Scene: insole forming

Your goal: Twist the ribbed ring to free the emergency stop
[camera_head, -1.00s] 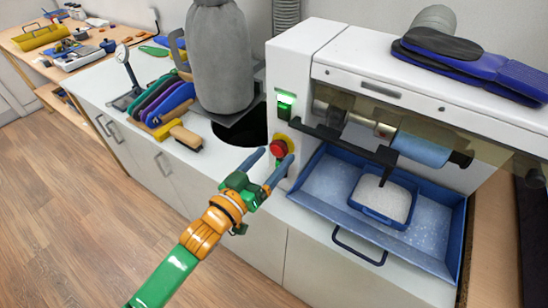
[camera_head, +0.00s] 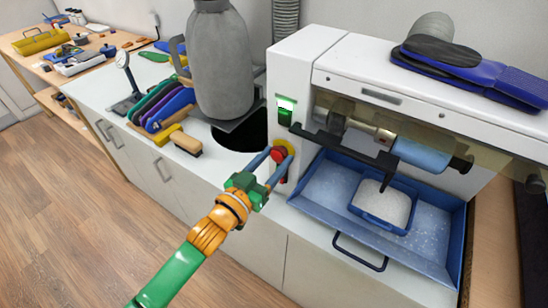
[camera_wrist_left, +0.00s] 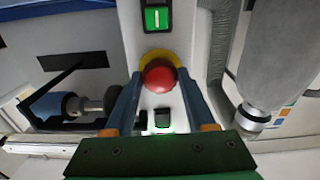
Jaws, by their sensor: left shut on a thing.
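The emergency stop (camera_head: 279,154) is a red mushroom button on a yellow collar, on the narrow front face of the white machine. It also shows in the left wrist view (camera_wrist_left: 159,76), between my blue finger tips. My left gripper (camera_head: 274,160) reaches it from the front, with one finger on each side of the red head. The jaws are shut on the red button. The ribbing of the ring is too small to make out. My right gripper is not in view.
A lit green switch (camera_head: 285,110) sits above the button. A blue tray (camera_head: 325,185) with a smaller bin of white grains lies to the right under a black bar. A grey canister (camera_head: 219,65) and colored insoles (camera_head: 168,105) stand to the left.

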